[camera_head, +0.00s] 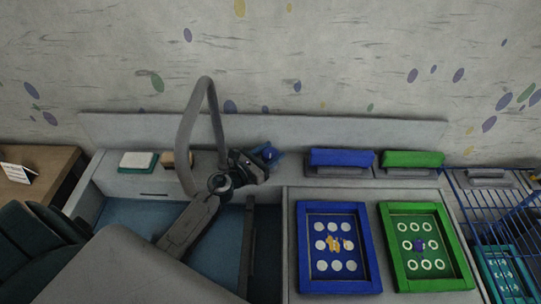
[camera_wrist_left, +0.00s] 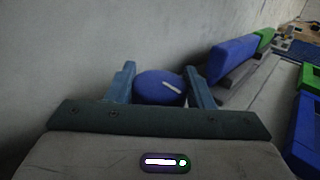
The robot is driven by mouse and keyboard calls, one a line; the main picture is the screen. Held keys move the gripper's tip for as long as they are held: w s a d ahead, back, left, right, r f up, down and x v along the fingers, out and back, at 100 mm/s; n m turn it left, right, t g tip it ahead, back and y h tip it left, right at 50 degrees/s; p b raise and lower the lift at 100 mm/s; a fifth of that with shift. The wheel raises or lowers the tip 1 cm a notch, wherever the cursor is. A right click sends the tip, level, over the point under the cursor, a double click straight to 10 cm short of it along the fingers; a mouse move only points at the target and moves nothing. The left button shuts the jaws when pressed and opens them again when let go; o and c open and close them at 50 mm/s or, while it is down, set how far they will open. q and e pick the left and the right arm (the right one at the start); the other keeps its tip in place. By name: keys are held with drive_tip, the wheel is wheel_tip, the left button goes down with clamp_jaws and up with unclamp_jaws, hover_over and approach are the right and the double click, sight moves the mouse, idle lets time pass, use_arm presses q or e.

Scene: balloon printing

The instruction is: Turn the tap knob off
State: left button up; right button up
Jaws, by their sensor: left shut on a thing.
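The tap knob is a round blue piece (camera_head: 269,153) at the back of the sink, to the right of the grey curved tap spout (camera_head: 187,122). In the left wrist view the blue knob (camera_wrist_left: 158,88) has a short white mark and sits between the two blue fingers. My left gripper (camera_head: 266,157) is shut on the knob; its fingers (camera_wrist_left: 161,86) are on either side of it. The wrist partly hides the knob's base in the head view. My right gripper is not in view.
A sink basin (camera_head: 150,208) lies beneath my left arm. A blue printing frame (camera_head: 302,250) and a green one (camera_head: 390,250) lie on the counter at right. Blue (camera_head: 341,157) and green (camera_head: 412,159) squeegees rest behind them. The wall is close behind.

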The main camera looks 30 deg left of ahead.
use_arm(q)
drive_tip(key=o, duration=1)
drive_tip(key=shift+c, duration=0.2)
drive_tip(key=shift+s+a+f, duration=0.15)
drive_tip(key=shift+s, duration=0.2)
drive_tip(key=b+v, duration=0.4)
drive_tip(key=v, duration=0.4)
drive_tip(key=shift+s+a+f+b, duration=0.1)
drive_tip(key=shift+s+a+b, duration=0.15)
drive_tip(key=shift+b, duration=0.15)
drive_tip(key=shift+s+a+r+b, duration=0.15)
drive_tip(key=shift+s+r+b, duration=0.1)
drive_tip(key=shift+s+b, duration=0.3)
drive_tip(key=shift+s, duration=0.1)
